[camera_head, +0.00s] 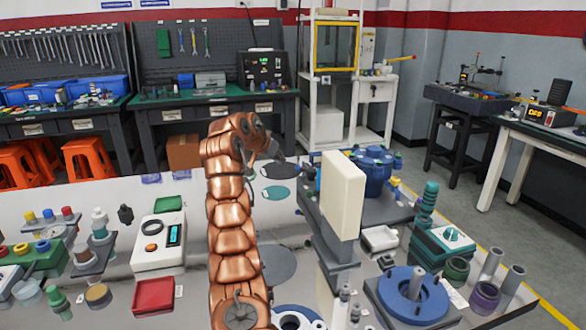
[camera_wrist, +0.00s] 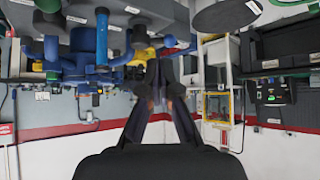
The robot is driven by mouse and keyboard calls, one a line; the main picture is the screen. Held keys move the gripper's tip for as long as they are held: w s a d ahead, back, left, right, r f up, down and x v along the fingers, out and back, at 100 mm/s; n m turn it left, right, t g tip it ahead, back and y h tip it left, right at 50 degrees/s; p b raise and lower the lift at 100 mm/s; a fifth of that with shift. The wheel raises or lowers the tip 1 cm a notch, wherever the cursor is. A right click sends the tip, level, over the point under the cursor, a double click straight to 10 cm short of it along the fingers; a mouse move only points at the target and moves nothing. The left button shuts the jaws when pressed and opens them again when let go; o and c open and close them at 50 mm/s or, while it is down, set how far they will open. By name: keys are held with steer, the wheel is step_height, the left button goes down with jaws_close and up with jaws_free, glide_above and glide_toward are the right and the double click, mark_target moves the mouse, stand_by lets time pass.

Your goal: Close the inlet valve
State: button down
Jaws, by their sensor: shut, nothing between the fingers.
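A blue vessel with pipes and fittings (camera_head: 372,163) stands on a dark base behind a tall cream panel. In the wrist view, which looks upside down, blue pipework (camera_wrist: 88,45) fills the upper left, with a yellow fitting (camera_wrist: 142,56) close to my fingertips. I cannot tell which fitting is the inlet valve. My gripper (camera_wrist: 164,72) is shut and empty, its fingers near the pipework; contact cannot be judged.
The cream panel (camera_head: 343,195) stands upright between my gripper and the vessel. A blue round fixture (camera_head: 412,293) and a teal-knobbed box (camera_head: 452,238) are on the right. A white instrument (camera_head: 160,243) and a red tray (camera_head: 154,296) lie left of my arm.

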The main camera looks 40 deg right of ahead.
steer(key=d+r+p+x, duration=0.1)
steer(key=p+x, duration=0.1)
steer(key=x, duration=1.1)
steer(key=shift+d+r+p, duration=0.2)
steer(key=shift+d+p, duration=0.1)
steer(key=shift+p, duration=0.1)
steer(key=shift+w, duration=0.15)
